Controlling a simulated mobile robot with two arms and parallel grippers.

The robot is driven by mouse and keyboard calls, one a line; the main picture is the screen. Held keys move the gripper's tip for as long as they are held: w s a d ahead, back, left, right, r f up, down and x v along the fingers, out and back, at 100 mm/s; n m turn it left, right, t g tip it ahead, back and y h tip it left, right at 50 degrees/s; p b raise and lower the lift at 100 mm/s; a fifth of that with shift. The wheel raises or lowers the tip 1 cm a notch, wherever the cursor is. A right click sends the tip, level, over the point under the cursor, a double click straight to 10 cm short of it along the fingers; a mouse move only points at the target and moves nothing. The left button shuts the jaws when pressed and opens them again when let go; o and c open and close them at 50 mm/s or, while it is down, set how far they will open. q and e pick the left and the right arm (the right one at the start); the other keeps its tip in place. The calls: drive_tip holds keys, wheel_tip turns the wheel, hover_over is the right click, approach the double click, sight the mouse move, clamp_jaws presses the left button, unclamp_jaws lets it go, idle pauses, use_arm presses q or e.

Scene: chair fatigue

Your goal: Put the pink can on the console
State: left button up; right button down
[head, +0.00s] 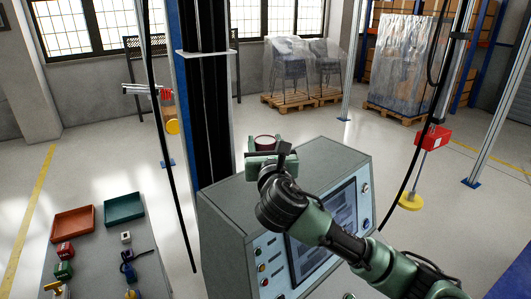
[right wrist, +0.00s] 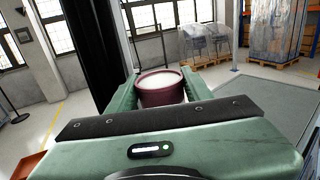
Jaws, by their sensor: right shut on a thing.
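The pink can (right wrist: 161,95), dark pink with a pale top, is between the green fingers of my right gripper (right wrist: 160,88) in the right wrist view. In the head view the can (head: 265,142) shows just behind my right gripper (head: 268,153), above the far left part of the console top. My right gripper is shut on the can. The console (head: 330,155) is a grey cabinet with a sloped front, a screen and buttons. Whether the can touches the console top is hidden by the gripper. My left gripper is not in view.
A table (head: 105,255) at the left holds an orange tray (head: 73,223), a green tray (head: 124,207) and several small items. A black column (head: 207,90) rises behind the console's left edge. Cables hang on both sides. The console top right of the gripper is clear.

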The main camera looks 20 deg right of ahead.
wheel_tip(320, 180, down, 3)
drive_tip(key=shift+r, duration=0.2)
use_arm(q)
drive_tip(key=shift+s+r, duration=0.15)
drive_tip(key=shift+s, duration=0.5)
use_arm(e)
drive_tip(key=shift+f, duration=0.2)
drive_tip(key=c, duration=0.6)
unclamp_jaws()
drive_tip(key=shift+f, duration=0.15)
drive_tip(key=shift+s+a, duration=0.1)
drive_tip(key=shift+s, duration=0.25)
use_arm(q)
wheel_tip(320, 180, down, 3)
drive_tip(key=b, duration=0.2)
drive_tip(key=shift+b, duration=0.35)
use_arm(e)
drive_tip(key=v, duration=1.1)
drive_tip(key=shift+s, duration=0.15)
